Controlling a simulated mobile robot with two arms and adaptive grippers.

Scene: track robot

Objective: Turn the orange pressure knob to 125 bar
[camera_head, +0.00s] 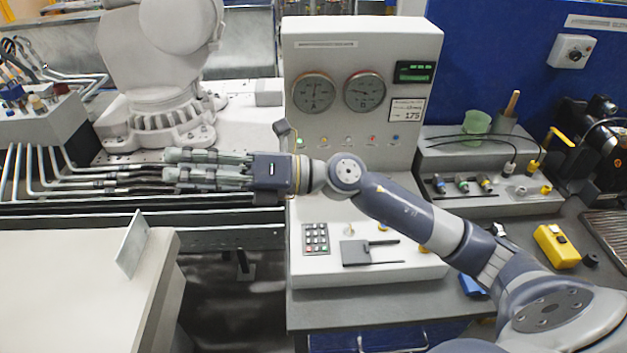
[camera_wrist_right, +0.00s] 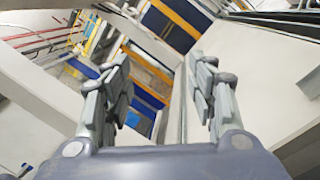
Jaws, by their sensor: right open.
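The grey control console (camera_head: 410,60) stands in the middle of the head view. It has two round gauges (camera_head: 314,93), a green digital display (camera_head: 414,72) and a label (camera_head: 404,109) that appears to read 175. I cannot make out the orange pressure knob; my right arm crosses the console's middle and hides part of it. My right gripper (camera_head: 168,165) points left, beyond the console's left edge, apart from its controls. In the right wrist view its two fingers (camera_wrist_right: 163,75) are spread with nothing between them. My left gripper is not in view.
A keypad (camera_head: 316,238) and small yellow knobs sit on the console's lower front. Pipes (camera_head: 50,170) run behind my right gripper. A pale cabinet (camera_head: 70,270) stands at lower left. A yellow box (camera_head: 556,246) and green cup (camera_head: 476,122) are at right.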

